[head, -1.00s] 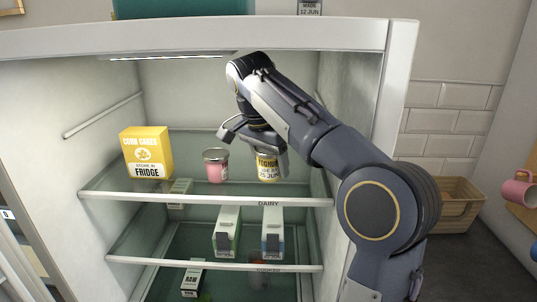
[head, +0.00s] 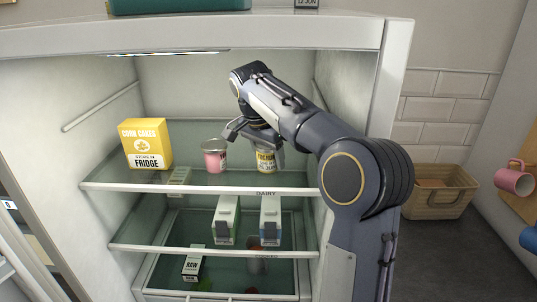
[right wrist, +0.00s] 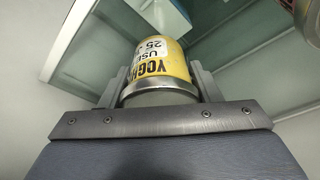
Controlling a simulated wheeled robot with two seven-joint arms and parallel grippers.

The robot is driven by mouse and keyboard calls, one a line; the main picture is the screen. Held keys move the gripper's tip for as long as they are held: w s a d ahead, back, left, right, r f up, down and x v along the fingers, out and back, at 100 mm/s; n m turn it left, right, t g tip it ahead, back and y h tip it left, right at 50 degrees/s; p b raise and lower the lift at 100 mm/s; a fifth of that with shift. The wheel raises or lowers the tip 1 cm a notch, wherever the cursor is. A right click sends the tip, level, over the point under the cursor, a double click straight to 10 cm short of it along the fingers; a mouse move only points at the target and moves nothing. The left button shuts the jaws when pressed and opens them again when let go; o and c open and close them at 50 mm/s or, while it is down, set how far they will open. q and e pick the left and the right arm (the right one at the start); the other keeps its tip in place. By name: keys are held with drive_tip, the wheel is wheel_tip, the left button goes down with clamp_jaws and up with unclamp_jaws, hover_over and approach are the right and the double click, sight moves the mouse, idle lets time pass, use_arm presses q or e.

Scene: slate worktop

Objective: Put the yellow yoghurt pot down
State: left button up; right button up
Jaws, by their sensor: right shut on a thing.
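The yellow yoghurt pot (head: 265,160) is upright over the top shelf of the open fridge, to the right of a pink pot. My right gripper (head: 262,145) is above it with its fingers shut around its upper part. In the right wrist view the yoghurt pot (right wrist: 160,62) sits between the two fingers, its metal lid end toward the palm. Its base looks level with the pink pot's base, but I cannot tell whether it touches the glass. My left gripper is not in view.
Cartons (head: 226,220) stand on the shelf below. The fridge's right wall (head: 345,100) is close to my arm. A basket (head: 440,195) is outside, at right.

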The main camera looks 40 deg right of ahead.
drive_tip(key=o, duration=1.1)
drive_tip(key=shift+r, duration=0.25)
drive_tip(key=v, duration=0.4)
drive_tip(key=shift+a+r, duration=0.2)
drive_tip(key=shift+r, duration=0.15)
drive_tip(key=a+b, duration=0.1)
drive_tip(key=a, duration=0.2)
drive_tip(key=s+a+b, duration=0.1)
drive_tip(key=a, duration=0.3)
drive_tip(key=s+a+b, duration=0.1)
drive_tip(key=a, duration=0.2)
drive_tip(key=shift+a+f+b, duration=0.1)
drive_tip(key=shift+a+b, duration=0.15)
drive_tip(key=shift+b, duration=0.05)
drive_tip(key=shift+s+a, duration=0.15)
drive_tip(key=shift+a, duration=0.5)
